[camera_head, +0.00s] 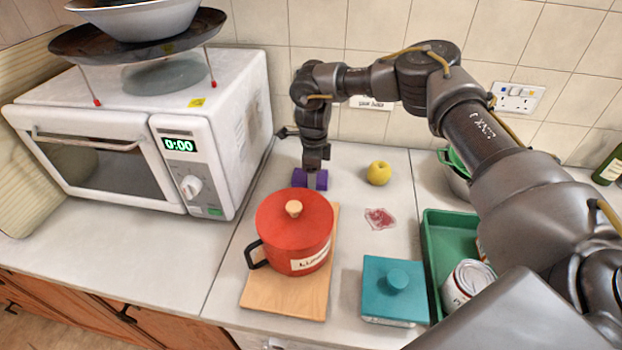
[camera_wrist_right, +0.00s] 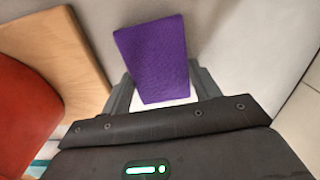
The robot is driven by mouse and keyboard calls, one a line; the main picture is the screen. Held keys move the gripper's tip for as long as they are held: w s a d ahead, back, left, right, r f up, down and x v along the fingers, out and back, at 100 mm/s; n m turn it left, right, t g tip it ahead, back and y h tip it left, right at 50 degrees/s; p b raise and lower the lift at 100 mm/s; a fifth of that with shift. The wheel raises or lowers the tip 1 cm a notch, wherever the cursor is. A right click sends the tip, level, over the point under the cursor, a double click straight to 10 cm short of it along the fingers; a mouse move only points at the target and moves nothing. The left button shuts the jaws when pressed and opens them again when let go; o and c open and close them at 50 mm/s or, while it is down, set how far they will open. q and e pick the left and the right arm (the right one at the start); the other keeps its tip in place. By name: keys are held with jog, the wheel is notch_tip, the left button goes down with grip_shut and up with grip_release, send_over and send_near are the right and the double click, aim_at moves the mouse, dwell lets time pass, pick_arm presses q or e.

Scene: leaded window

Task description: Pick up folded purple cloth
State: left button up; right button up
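The folded purple cloth (camera_head: 299,179) lies on the counter behind the red pot, near the wall. In the right wrist view the cloth (camera_wrist_right: 155,55) is a purple block between the two fingers. My right gripper (camera_head: 312,180) points down at the cloth, and cloth shows on both sides of it. In the wrist view my right gripper (camera_wrist_right: 160,75) has one finger close along each side of the cloth. I cannot tell whether the fingers press on it. The cloth looks to be still at counter level. My left gripper is not in view.
A red lidded pot (camera_head: 280,228) on a wooden board (camera_head: 275,297) stands just in front of the cloth. A yellow apple (camera_head: 379,173) is to its right. A white microwave (camera_head: 238,122) is at left. A teal box (camera_head: 392,310) and green tray (camera_head: 432,262) stand front right.

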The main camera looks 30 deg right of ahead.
jog(key=shift+c, duration=1.1)
jog(key=shift+r, duration=0.1)
jog(key=shift+w+r, duration=0.1)
jog(key=shift+r, duration=0.25)
notch_tip(320, 180, up, 9)
jog(key=b, duration=0.2)
jog(key=shift+r, duration=0.1)
